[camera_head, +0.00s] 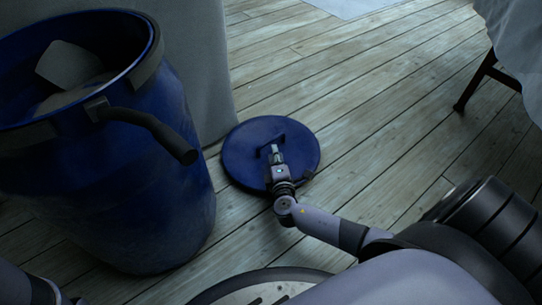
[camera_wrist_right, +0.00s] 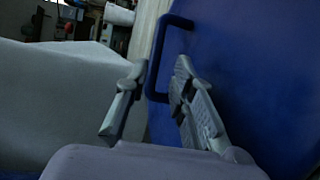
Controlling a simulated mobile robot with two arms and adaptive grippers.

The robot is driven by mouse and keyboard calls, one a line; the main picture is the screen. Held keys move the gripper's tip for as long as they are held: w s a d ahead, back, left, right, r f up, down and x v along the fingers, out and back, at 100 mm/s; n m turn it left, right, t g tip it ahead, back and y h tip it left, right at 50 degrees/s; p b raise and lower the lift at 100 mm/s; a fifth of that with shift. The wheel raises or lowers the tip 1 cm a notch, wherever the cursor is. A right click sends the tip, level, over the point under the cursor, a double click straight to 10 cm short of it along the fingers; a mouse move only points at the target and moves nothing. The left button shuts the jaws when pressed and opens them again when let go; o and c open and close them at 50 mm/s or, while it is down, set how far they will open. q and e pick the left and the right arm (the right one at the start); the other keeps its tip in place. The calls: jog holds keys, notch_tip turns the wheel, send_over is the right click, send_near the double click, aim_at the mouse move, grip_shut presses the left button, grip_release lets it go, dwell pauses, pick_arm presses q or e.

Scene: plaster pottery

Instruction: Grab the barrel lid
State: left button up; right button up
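The barrel lid (camera_head: 243,150) is a round blue disc low beside the barrel, with a dark handle (camera_head: 268,147) on its face. In the right wrist view the lid (camera_wrist_right: 255,70) fills the right side, and its blue bar handle (camera_wrist_right: 154,70) stands up near the fingertips. My right gripper (camera_head: 276,150) is over the lid at the handle. In the wrist view its two fingers (camera_wrist_right: 160,72) are apart, with the handle just beyond or between the tips; contact cannot be told. My left gripper is out of view; only part of that arm shows at the lower left.
A large blue barrel (camera_head: 130,200) stands open at the left, with pale lumps inside and a dark side handle (camera_head: 155,130) sticking out. A pale grey block (camera_head: 205,60) is behind it. The plank floor (camera_head: 350,110) is clear right of the lid, up to a dark-legged, draped object (camera_head: 515,45).

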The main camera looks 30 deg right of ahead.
aim_at(274, 143)
jog(key=shift+w+d+f, duration=0.1)
jog(key=shift+w+d, duration=0.2)
jog(key=shift+w, duration=0.3)
jog(key=b+x, duration=0.4)
jog(key=x, duration=0.1)
jog(key=shift+s+d, duration=0.1)
jog(key=shift+c, duration=0.3)
grip_shut()
jog(key=shift+r, duration=0.25)
